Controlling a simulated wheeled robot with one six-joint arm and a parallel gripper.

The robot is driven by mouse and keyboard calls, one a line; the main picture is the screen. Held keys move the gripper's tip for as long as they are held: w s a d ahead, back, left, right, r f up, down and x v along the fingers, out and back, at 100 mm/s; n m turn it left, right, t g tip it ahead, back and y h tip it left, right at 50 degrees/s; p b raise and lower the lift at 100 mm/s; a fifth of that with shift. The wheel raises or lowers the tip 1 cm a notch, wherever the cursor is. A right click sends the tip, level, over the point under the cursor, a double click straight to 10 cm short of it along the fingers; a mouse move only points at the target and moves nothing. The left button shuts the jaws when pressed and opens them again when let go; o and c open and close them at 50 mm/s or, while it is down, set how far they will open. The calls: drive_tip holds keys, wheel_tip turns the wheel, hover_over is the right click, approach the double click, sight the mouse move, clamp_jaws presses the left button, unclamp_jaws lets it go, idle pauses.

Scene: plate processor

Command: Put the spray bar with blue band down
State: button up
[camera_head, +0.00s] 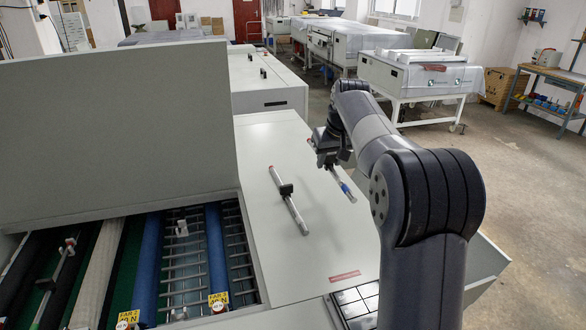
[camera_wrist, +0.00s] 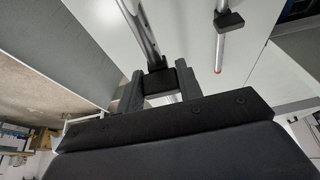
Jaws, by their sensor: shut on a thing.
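The spray bar with blue band (camera_head: 345,187) is a thin light tube with a blue ring near its lower end. My gripper (camera_head: 325,150) is shut on its black block, which sits between the two fingers in the wrist view (camera_wrist: 161,83). In the head view, the bar appears over the right part of the light grey cover (camera_head: 310,255); its height above it is hard to tell. Part of the bar is hidden by my gripper and arm.
A second spray bar (camera_head: 297,214), with a red end and black block, lies on the cover to the left. It also shows in the wrist view (camera_wrist: 221,50). The open processor bay (camera_head: 190,270) with rollers is at lower left. The cover's front part is clear.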

sight(335, 171)
wheel_tip(335, 171, down, 9)
drive_tip(key=shift+s+f+p, duration=0.1)
drive_tip(key=shift+p, duration=0.4)
drive_tip(key=shift+f, duration=0.1)
drive_tip(key=o, duration=1.1)
drive_tip(key=shift+c, duration=0.2)
drive_tip(key=b+v, duration=0.1)
drive_tip(key=v, duration=1.1)
drive_tip(key=shift+d+r+b, duration=0.1)
drive_tip(key=shift+r+b, duration=0.1)
drive_tip(key=shift+b, duration=0.1)
